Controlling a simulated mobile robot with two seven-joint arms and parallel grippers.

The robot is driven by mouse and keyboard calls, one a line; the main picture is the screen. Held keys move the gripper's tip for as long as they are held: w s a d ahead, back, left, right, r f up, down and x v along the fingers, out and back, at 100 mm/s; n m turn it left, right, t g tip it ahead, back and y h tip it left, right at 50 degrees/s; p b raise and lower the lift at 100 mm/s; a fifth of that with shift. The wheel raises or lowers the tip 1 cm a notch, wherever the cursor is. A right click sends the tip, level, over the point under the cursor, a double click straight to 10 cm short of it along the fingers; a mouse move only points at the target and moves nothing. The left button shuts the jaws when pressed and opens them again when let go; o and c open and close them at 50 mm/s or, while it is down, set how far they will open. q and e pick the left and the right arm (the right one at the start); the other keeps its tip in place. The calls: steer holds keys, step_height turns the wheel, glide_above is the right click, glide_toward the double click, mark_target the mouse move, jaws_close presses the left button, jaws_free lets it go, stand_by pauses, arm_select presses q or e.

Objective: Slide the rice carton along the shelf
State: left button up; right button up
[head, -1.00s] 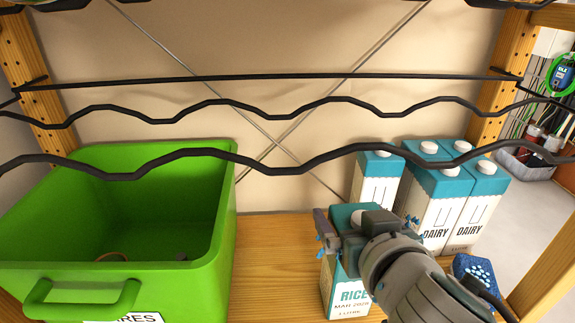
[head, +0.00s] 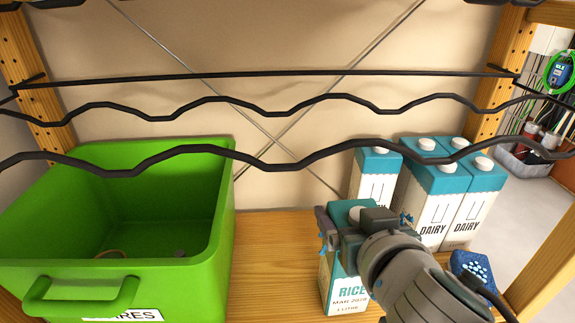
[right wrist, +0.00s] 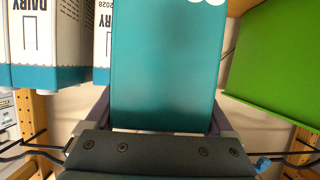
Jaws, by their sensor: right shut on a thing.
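The rice carton (head: 342,287), white below with a teal top and a round white cap, stands upright on the wooden shelf (head: 268,262). My right gripper (head: 347,225) is shut on its upper part, coming in from the lower right. In the right wrist view the rice carton's teal top (right wrist: 165,70) fills the middle between the fingers, and the gripper (right wrist: 158,120) hides its near edge. My left gripper is in neither current view.
Several dairy cartons (head: 432,205) stand behind and right of the rice carton. A green bin (head: 222,215) takes up the left, with bare shelf between it and the rice carton. Black wavy wire rails (head: 270,164) cross above. A blue dotted object (head: 474,266) lies at right.

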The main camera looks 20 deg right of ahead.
steer(key=shift+a, duration=0.1)
jaws_close()
steer(key=shift+w+a+f+b, duration=0.1)
steer(key=shift+w+a+b, duration=0.05)
steer(key=shift+a+b, duration=0.15)
steer(key=shift+w+a+b, duration=0.3)
steer(key=shift+a+b, duration=0.2)
steer(key=shift+a, duration=0.5)
steer(key=shift+w+a+b, duration=0.3)
steer(key=shift+a+b, duration=0.2)
steer(key=shift+a, duration=0.45)
steer(key=o, duration=1.6)
jaws_free()
steer(key=shift+r, duration=0.2)
